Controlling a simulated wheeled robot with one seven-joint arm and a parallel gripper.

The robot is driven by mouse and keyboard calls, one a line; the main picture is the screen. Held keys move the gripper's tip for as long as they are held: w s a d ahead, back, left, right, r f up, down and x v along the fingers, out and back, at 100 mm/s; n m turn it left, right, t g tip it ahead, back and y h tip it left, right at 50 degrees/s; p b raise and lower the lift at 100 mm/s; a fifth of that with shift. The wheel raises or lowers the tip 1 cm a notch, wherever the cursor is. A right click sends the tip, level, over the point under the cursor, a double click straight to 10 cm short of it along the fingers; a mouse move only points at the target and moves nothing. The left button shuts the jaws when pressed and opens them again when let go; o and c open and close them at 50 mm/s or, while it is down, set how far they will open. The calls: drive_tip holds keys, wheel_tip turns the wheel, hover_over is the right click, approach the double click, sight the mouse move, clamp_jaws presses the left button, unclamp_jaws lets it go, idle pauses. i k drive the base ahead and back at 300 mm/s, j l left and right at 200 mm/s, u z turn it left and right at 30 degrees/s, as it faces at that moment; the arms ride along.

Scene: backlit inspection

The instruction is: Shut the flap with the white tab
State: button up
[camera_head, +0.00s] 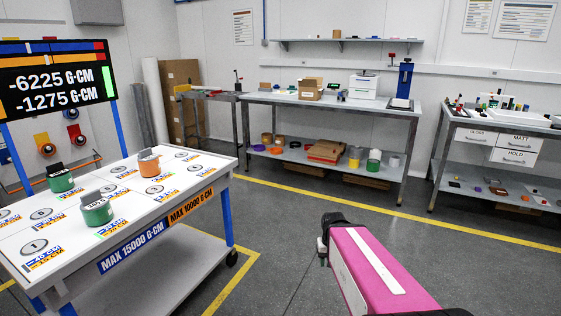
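I cannot pick out a flap with a white tab in the head view. The closest candidates are small and far off: a white box (363,86) with a dark knob on top, on the back bench, and white fronts marked MATT (518,142) and HOLD (514,157) under the right bench. No white tab can be made out on them. My pink arm link (378,270) with a white stripe reaches in from the bottom, right of centre. Its dark far end is over open floor, well short of both benches. My gripper's fingers do not show.
A white table (115,203) at left holds green and orange weights. A display (52,80) stands behind it. The back bench (330,103) carries boxes and has a loaded lower shelf. The right bench (470,117) holds small items. Grey floor with yellow lines is clear between them.

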sight(304, 82)
drive_tip(key=i, duration=1.7)
drive_tip(key=i+l, duration=0.1)
drive_tip(key=i, duration=1.65)
drive_tip(key=i+u, duration=0.1)
drive_tip(key=i, duration=1.65)
